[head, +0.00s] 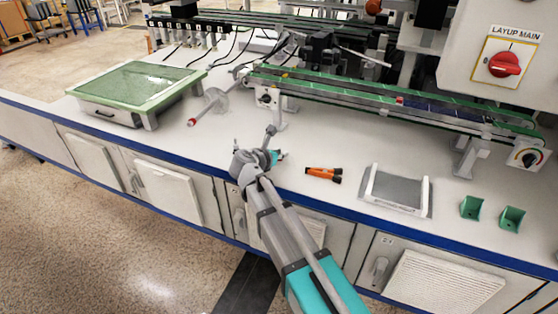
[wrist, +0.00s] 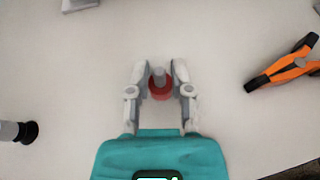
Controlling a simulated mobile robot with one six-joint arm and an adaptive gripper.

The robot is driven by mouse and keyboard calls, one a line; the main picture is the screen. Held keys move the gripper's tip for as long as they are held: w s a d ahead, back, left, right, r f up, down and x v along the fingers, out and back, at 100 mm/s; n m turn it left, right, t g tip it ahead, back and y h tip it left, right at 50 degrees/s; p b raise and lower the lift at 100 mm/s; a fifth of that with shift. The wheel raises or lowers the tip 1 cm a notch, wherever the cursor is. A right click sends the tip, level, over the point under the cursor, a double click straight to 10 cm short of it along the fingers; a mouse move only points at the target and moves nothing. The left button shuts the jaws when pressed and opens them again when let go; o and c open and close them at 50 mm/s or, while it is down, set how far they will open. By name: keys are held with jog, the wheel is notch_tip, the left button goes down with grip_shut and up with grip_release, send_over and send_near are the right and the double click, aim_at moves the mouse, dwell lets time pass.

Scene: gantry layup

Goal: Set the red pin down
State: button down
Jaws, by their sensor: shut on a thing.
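The red pin (wrist: 160,90) has a red round body and a grey stub. In the wrist view it sits between the two fingertips of my gripper (wrist: 160,76), which is shut on it. The pale counter (wrist: 220,40) lies beneath, and I cannot tell whether the pin touches it. In the head view my gripper (head: 275,155) is over the counter (head: 225,150), near the front edge and left of the orange pliers. The pin cannot be made out in the head view.
Orange pliers (head: 323,173) lie to the right, also in the wrist view (wrist: 283,69). A conveyor (head: 390,95) stands behind. A green-topped glass box (head: 137,90) is left.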

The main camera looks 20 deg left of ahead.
jog(key=shift+f, duration=0.6)
jog(key=shift+f+b, duration=0.15)
jog(key=shift+b, duration=0.25)
jog(key=c, duration=0.5)
grip_release()
jog(key=shift+c, duration=0.2)
jog(key=shift+r, duration=0.25)
jog(key=shift+s+r+p, duration=0.1)
jog(key=shift+s+p, duration=0.15)
jog(key=shift+p, duration=0.1)
jog(key=p+v, duration=0.4)
jog(key=v, duration=0.7)
jog(key=shift+s, duration=0.25)
jog(key=shift+a, duration=0.15)
